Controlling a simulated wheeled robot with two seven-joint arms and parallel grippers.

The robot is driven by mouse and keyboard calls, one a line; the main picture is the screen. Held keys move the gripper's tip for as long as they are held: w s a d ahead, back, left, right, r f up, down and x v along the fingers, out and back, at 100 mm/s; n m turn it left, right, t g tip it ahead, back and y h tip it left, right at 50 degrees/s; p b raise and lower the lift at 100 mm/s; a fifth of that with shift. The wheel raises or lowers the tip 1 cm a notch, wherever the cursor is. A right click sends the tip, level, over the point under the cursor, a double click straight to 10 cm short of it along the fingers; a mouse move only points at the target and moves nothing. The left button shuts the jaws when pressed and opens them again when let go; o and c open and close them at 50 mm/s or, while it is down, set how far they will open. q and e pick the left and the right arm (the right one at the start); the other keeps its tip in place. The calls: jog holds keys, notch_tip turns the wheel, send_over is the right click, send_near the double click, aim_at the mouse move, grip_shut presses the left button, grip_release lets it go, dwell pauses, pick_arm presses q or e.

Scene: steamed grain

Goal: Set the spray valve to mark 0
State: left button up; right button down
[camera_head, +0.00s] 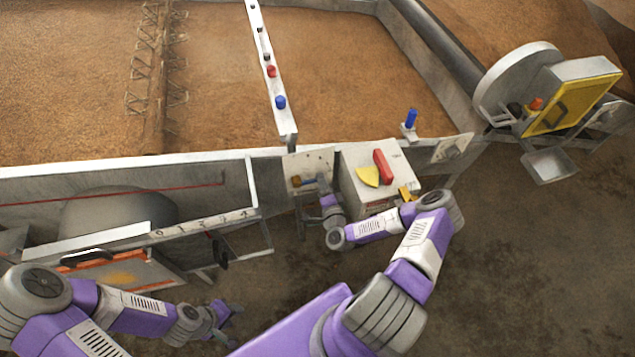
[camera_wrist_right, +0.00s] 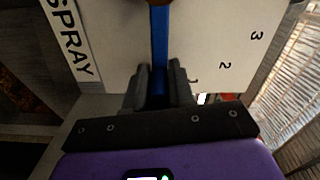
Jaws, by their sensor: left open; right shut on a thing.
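The spray valve is a blue lever (camera_wrist_right: 159,55) with a brown end at the top of the right wrist view. It stands in front of a pale plate (camera_wrist_right: 215,35) printed with SPRAY on the left and marks 2 and 3 on the right. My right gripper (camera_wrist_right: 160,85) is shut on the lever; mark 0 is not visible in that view. In the head view my right gripper (camera_head: 321,188) is at the small pale panel (camera_head: 308,161), covering most of the lever. My left gripper (camera_head: 234,322) is open and empty, low over the ground.
A pale box (camera_head: 352,188) with a red handle (camera_head: 383,166) and yellow sector (camera_head: 367,177) stands right of the panel. A numbered scale (camera_head: 205,223) runs along the trough at left. Open ground lies at lower right.

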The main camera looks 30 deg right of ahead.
jog(key=c, duration=1)
grip_release()
jog(key=shift+o, duration=0.2)
jog(key=p+v, duration=0.2)
jog(key=v, duration=0.5)
jog(key=shift+s, duration=0.25)
jog(key=shift+a, duration=0.1)
